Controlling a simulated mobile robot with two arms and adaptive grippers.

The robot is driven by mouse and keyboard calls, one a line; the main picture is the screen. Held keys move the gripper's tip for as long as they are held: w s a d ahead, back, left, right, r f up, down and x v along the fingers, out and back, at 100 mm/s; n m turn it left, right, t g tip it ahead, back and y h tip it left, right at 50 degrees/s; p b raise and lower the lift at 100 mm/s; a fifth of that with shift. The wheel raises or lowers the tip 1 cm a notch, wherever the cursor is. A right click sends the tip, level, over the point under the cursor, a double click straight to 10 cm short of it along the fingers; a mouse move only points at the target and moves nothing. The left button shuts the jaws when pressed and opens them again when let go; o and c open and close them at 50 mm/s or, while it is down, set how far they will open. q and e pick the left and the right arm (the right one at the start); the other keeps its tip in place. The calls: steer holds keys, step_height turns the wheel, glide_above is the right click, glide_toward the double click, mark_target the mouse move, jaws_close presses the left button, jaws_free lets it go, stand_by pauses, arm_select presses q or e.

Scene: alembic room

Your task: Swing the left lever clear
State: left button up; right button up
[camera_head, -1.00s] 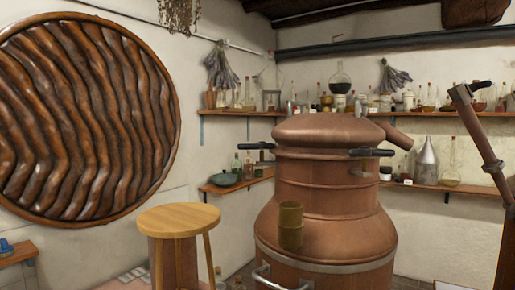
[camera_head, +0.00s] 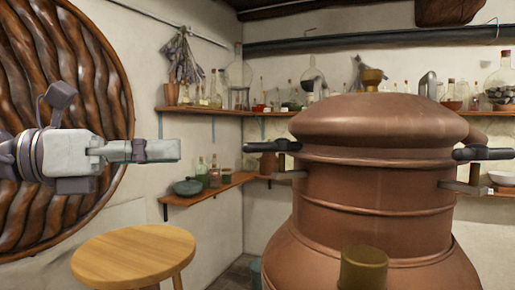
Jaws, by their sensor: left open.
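The copper still (camera_head: 375,190) stands at centre right with a domed lid (camera_head: 378,120). The left lever (camera_head: 272,147) is a dark handle sticking out leftward from the still's collar, just under the lid. A small bracket (camera_head: 290,175) sits below it. A matching right lever (camera_head: 482,153) sticks out on the other side. My left gripper (camera_head: 172,150) reaches in from the left at about the lever's height, seen side-on. It is open, with nothing visible in it, and a gap shows in the picture between its tips and the left lever. My right gripper is out of view.
A round wooden stool (camera_head: 133,257) stands below my left gripper. A low corner shelf (camera_head: 205,192) with bottles and a bowl lies behind the gap. A brass cylinder (camera_head: 362,268) shows at the still's front. A large wooden disc (camera_head: 100,60) hangs on the left wall.

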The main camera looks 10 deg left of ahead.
arm_select(q)
steer(key=p, duration=0.2)
glide_toward(261, 148)
steer(key=d, duration=0.1)
steer(key=p+x, duration=0.1)
steer(key=x, duration=0.2)
steer(key=p+x, duration=0.1)
steer(key=x, duration=0.2)
steer(key=w+p+x, duration=0.1)
steer(key=x, duration=0.2)
steer(key=shift+a+r, duration=0.1)
steer(key=shift+a, duration=0.3)
steer(key=shift+w+d+p, duration=0.2)
steer(key=shift+w+p, duration=0.05)
steer(key=shift+p, duration=0.1)
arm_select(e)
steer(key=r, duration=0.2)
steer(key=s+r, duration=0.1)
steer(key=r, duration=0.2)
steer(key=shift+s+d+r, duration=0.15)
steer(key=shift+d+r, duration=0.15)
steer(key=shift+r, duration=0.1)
arm_select(q)
steer(key=shift+c, duration=0.3)
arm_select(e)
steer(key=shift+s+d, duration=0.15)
